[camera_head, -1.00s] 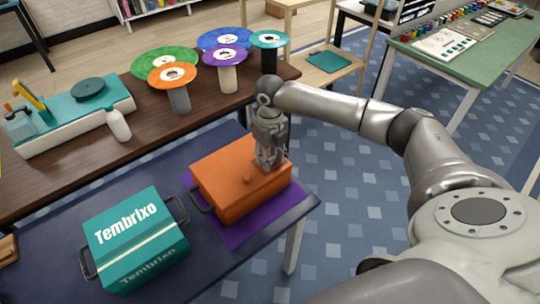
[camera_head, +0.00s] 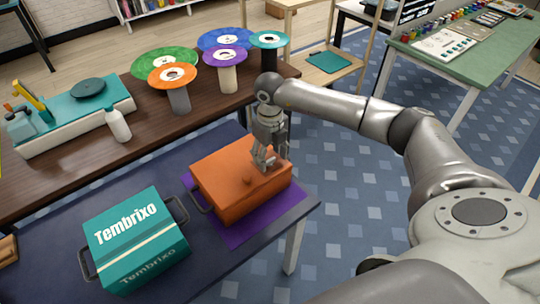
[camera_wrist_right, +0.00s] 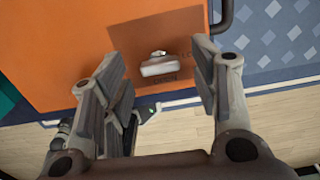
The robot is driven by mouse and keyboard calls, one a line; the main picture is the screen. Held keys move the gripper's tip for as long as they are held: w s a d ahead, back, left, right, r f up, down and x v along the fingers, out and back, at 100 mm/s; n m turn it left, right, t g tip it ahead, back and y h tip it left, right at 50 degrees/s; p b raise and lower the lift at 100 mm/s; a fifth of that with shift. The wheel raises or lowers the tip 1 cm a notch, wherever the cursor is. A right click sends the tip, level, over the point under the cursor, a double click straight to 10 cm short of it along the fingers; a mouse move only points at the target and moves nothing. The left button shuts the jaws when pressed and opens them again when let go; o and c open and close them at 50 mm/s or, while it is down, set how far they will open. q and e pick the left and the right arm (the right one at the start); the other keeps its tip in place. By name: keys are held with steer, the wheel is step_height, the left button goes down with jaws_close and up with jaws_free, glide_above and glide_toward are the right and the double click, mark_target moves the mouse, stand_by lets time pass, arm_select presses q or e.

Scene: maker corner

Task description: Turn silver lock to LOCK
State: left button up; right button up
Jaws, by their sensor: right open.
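An orange box (camera_head: 225,192) with dark handles sits on a purple mat (camera_head: 245,230) on the dark table. My right gripper (camera_head: 266,162) is over the right part of its top, open and empty. In the right wrist view, a small silver lock (camera_wrist_right: 158,66) shows on the orange box (camera_wrist_right: 60,40), between and beyond the spread fingers of my right gripper (camera_wrist_right: 155,85), which appear apart from it. Small dark lettering beside the lock is too faint to read fully. In the head view I cannot make out the lock behind the gripper. My left gripper is out of view.
A teal box (camera_head: 135,245) marked Tembrixo stands left of the orange box. Behind, a brown table (camera_head: 145,155) carries colored discs on stands, a white bottle (camera_head: 118,125) and a teal-topped tray (camera_head: 60,130). Dark tabletop is bare at the front.

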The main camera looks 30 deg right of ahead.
mark_target(270, 159)
step_height(270, 159, up, 11)
steer(key=shift+r, duration=0.2)
stand_by(0.6)
